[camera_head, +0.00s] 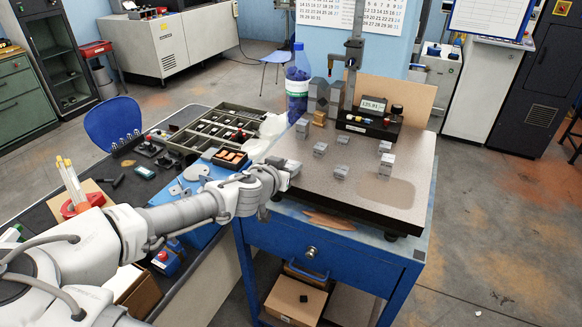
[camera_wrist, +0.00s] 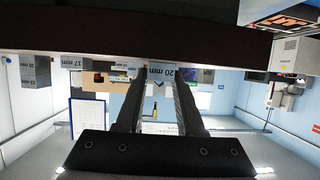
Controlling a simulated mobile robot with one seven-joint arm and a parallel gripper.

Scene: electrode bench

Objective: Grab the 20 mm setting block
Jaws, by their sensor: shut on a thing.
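The 20 mm setting block (camera_wrist: 160,72) is a small grey block with its "20 mm" label upside down in the wrist view. It sits between the two finger ends of my gripper (camera_wrist: 159,84), which is shut on it. In the head view my gripper (camera_head: 281,179) is at the left front edge of the stone plate (camera_head: 330,192), with a grey block (camera_head: 292,167) at its tip. I cannot tell there whether that block touches the plate. A block marked 17 mm (camera_wrist: 75,61) shows beside the fingers in the wrist view.
A gauge with a display (camera_head: 372,106), a stand column (camera_head: 352,60) and a bottle (camera_head: 297,85) are behind. The front right of the plate is clear.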

